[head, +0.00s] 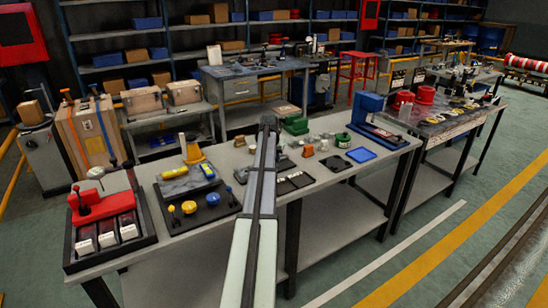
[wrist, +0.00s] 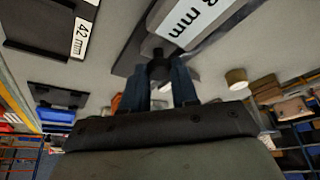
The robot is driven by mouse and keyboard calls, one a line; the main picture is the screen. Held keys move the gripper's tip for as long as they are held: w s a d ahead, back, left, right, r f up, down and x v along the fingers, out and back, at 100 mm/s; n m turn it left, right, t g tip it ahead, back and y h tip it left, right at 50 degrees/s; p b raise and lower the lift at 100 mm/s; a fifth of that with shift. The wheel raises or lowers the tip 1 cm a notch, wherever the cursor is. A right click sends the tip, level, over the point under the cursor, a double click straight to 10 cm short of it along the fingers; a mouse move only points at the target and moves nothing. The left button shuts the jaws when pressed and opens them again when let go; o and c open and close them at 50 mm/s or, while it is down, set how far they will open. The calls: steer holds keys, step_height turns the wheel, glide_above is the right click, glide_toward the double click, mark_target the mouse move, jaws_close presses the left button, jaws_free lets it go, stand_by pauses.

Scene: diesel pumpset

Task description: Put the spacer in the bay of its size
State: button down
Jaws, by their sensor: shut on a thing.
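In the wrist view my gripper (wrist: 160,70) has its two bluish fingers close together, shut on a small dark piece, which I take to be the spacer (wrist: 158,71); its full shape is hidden. Just beyond it is a dark bay piece with a white label ending in "8 mm" (wrist: 196,20), its first digit cut off or unclear. Another dark bay piece, labelled "42 mm" (wrist: 81,38), is at the upper left. I cannot tell whether the spacer touches anything. In the head view my arm hides the gripper and spacer; a dark tray (head: 295,183) lies right of the arm.
In the wrist view a tan cylinder (wrist: 237,79) stands to the right. On the workbench in the head view are a black knob plate (head: 212,213), a red lever unit (head: 103,203) at left, a green box (head: 296,125) and a blue tray (head: 361,155).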

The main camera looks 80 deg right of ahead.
steer(key=s+d, duration=0.3)
steer(key=c, duration=0.9)
jaws_free()
steer(key=shift+r, duration=0.1)
steer(key=v, duration=1.3)
steer(key=shift+a+r, duration=0.2)
steer(key=shift+r, duration=0.05)
